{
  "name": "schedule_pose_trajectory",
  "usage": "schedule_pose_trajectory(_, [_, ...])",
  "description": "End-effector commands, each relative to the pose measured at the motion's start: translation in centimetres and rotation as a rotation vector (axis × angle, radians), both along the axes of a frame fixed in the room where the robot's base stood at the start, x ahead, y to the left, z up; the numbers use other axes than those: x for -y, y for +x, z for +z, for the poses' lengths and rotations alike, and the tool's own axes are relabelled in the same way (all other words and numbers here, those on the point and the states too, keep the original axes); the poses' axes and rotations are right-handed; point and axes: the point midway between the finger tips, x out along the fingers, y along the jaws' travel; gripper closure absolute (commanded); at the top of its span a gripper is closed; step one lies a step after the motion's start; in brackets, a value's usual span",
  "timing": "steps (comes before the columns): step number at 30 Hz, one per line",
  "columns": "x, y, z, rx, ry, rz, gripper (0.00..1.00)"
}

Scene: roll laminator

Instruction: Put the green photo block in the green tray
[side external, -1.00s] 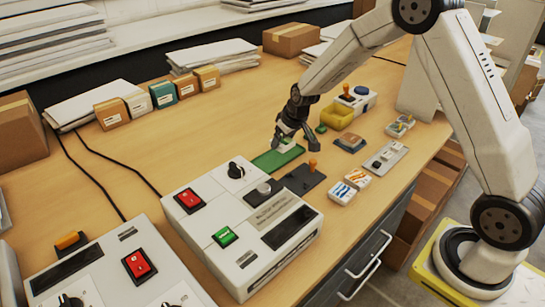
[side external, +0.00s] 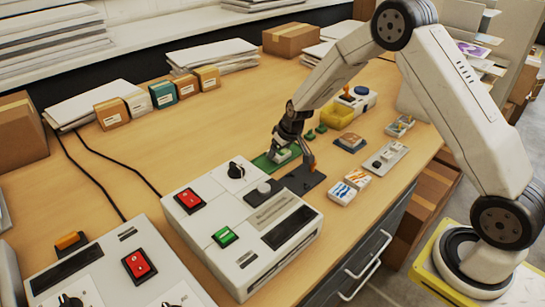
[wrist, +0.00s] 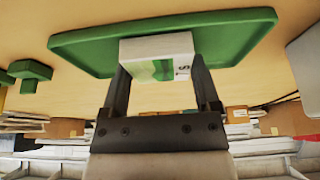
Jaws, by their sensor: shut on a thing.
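The green photo block (wrist: 158,58) is a white block with a green picture on its face. My gripper (wrist: 162,85) is shut on it, one finger on each side, in the wrist view. In the side view the block (side external: 283,154) shows pale between the fingers of my gripper (side external: 290,158), over the green tray (side external: 261,163). In the wrist view the flat, low-rimmed green tray (wrist: 90,45) lies behind the block. I cannot tell whether the block touches the tray; the fingers hide part of both.
The white laminator (side external: 240,225) stands close in front of the tray. The table behind the tray is clear.

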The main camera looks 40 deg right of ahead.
Motion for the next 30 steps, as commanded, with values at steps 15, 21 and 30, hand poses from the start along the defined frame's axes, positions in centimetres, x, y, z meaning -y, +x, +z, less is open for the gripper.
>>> schedule_pose_trajectory(15, [0.0, 0.0, -0.2, 0.001, 0.0, 0.0, 0.0])
schedule_pose_trajectory(21, [0.0, 0.0, -0.1, 0.001, 0.0, 0.0, 0.0])
schedule_pose_trajectory(30, [0.0, -0.3, 1.2, 0.003, 0.0, -0.001, 0.0])
